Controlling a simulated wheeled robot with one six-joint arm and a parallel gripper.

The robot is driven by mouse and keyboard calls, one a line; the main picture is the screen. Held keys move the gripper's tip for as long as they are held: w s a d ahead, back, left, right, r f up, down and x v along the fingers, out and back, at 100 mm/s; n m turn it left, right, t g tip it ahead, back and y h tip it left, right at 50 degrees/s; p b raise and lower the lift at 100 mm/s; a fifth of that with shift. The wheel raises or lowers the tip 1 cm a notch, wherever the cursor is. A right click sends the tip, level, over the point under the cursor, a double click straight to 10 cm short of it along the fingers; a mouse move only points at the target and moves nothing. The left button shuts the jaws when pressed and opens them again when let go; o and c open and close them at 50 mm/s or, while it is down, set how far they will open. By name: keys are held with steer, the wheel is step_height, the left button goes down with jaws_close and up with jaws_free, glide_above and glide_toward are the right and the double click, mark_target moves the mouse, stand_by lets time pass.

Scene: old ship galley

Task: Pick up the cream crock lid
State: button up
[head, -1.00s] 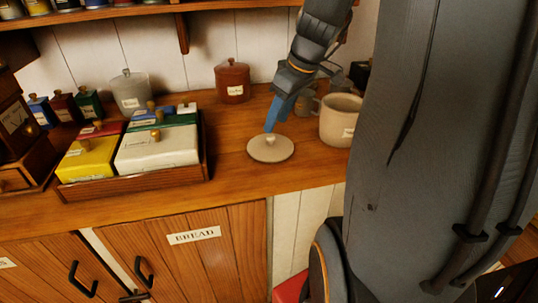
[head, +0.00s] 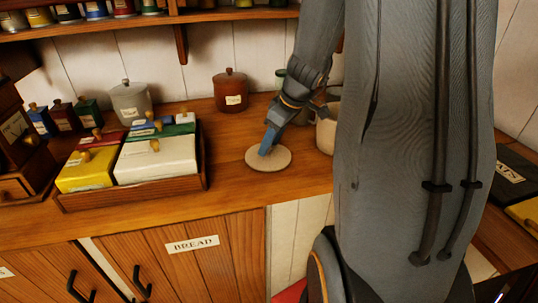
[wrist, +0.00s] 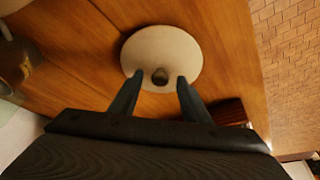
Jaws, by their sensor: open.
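The cream crock lid (head: 281,164) lies flat on the wooden counter. It is a round pale disc, and its knob is hidden behind my gripper in the head view. In the wrist view the lid (wrist: 178,50) shows whole, with its small knob (wrist: 160,76) near the fingertips. My gripper (head: 265,150) points down at the lid. Its two fingers (wrist: 160,80) are open, one on each side of the knob in the picture; I cannot tell whether they touch the lid. The cream crock (head: 326,135) stands behind to the right, mostly hidden by my arm.
A wooden tray (head: 135,193) of yellow, white and other coloured boxes stands left of the lid. A brown canister (head: 230,92) and a grey canister (head: 130,103) stand behind. Counter between tray and lid is clear. A shelf with jars runs above.

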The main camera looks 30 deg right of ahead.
jaws_close()
steer(key=shift+r, duration=0.2)
stand_by(0.3)
